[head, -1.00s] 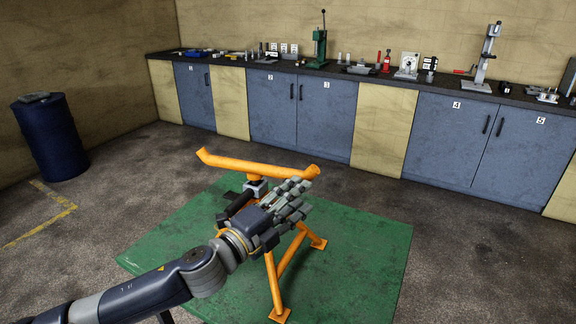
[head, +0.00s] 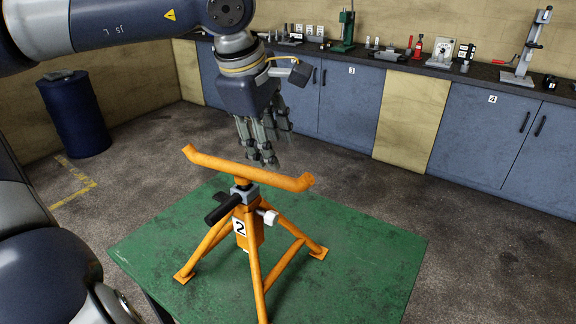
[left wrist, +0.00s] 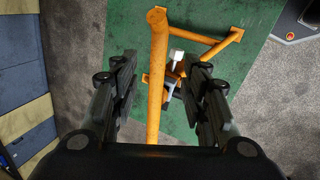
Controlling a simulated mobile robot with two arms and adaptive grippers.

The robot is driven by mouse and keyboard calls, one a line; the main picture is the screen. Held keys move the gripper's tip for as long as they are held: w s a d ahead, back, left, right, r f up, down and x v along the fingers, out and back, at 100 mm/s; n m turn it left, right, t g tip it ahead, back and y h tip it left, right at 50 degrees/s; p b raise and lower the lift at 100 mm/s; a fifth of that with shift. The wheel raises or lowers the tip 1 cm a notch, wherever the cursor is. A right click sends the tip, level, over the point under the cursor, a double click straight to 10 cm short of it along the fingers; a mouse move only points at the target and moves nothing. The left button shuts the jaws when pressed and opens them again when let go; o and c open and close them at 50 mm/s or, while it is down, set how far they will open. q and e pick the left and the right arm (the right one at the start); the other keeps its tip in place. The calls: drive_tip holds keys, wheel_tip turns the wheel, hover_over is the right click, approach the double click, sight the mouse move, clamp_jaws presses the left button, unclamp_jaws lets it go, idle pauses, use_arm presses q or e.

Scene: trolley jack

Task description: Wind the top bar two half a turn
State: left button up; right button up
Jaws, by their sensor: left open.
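An orange tripod stand marked 2 (head: 246,238) stands on a green-topped table (head: 365,262). Its orange top bar (head: 235,168) lies across the top, with upturned ends. A dark handle and a light knob stick out below the bar. My left gripper (head: 262,158) points down just above and behind the bar in the head view, apart from it as far as I can tell. In the left wrist view the open fingers (left wrist: 163,85) stand on either side of the top bar (left wrist: 156,75), which runs between them. My right gripper does not show.
A blue drum (head: 74,115) stands on the floor at the left. A long counter (head: 480,70) with blue cabinets and several tools runs along the back wall. The floor between table and cabinets is clear.

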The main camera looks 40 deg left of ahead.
use_arm(q)
drive_tip(key=p, duration=0.1)
hover_over(276, 176)
drive_tip(key=s, duration=0.2)
wheel_tip(276, 176, down, 4)
drive_tip(key=shift+y, duration=0.4)
drive_tip(key=x, duration=0.3)
drive_tip(key=p+x, duration=0.1)
drive_tip(key=x, duration=0.1)
drive_tip(key=shift+d, duration=0.3)
drive_tip(key=shift+f, duration=0.4)
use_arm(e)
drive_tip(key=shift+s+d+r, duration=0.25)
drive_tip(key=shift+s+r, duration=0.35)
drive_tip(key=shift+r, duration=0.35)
use_arm(q)
drive_tip(key=shift+w, duration=0.1)
clamp_jaws()
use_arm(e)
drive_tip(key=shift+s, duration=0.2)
